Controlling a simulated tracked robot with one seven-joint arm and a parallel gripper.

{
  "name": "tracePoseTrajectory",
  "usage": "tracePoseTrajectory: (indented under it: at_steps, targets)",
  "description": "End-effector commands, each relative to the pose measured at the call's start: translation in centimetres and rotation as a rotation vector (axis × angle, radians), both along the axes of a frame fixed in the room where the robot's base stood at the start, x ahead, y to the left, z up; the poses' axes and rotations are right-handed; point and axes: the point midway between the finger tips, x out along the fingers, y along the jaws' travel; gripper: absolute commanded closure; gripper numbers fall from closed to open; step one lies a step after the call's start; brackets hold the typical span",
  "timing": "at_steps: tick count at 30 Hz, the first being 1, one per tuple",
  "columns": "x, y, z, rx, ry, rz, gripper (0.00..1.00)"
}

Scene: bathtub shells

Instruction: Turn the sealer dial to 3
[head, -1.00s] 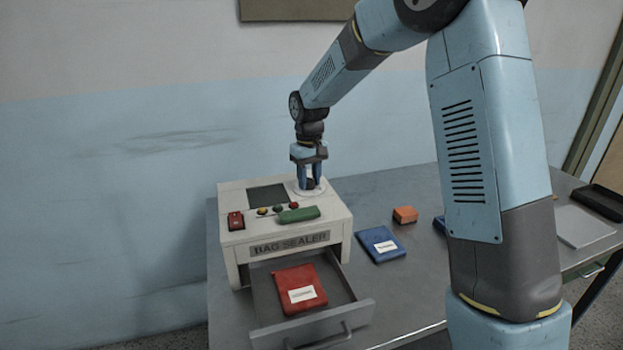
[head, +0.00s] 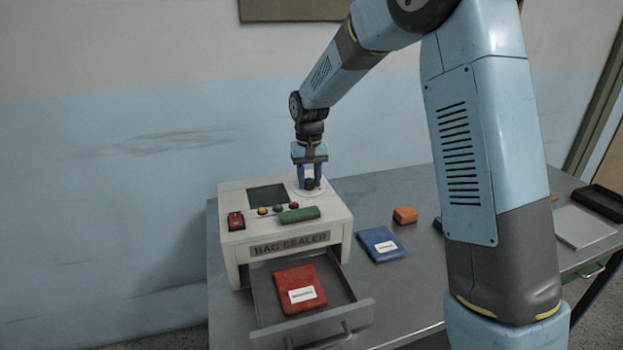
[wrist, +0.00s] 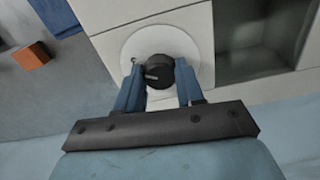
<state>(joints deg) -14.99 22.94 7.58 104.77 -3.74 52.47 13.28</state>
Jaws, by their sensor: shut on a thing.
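The bag sealer (head: 240,256) is a white box on the metal table, with a dark screen on top. Its dial is a dark round knob on a white disc at the top right; the dial (wrist: 158,71) shows clearly in the wrist view with a light pointer mark toward the left of that picture. My gripper (head: 310,184) points down over the disc, its blue fingers on either side of the knob. In the wrist view my gripper (wrist: 158,78) is shut on the dial. The numbers around the dial cannot be read.
The sealer's drawer (head: 362,304) is open at the front, with a red pouch (head: 300,288) inside. A green bar (head: 299,214), small coloured buttons and a red switch (head: 236,220) are on top. A blue pouch (head: 381,243) and orange block (head: 405,214) lie to the right.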

Motion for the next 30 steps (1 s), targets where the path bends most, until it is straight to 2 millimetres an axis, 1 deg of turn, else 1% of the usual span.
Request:
tracePoseTrajectory:
  at_steps: [3,4,11,12,19,22,26,30]
  targets:
    - [0.2,-0.2,0.1,0.0,-0.006,-0.003,0.93]
    - [0.2,-0.2,0.1,0.0,-0.006,-0.003,0.61]
    - [0.1,-0.1,0.1,0.0,-0.002,-0.001,0.39]
    - [0.1,-0.1,0.0,0.0,-0.002,-0.001,0.37]
    - [0.0,0.0,0.1,0.0,0.0,0.0,0.37]
    - [0.0,0.0,0.6,0.0,-0.001,0.0,0.37]
    - [0.1,0.0,2.2,0.0,-0.002,0.0,0.37]
    - [0.1,0.0,4.9,0.002,-0.004,0.0,0.37]
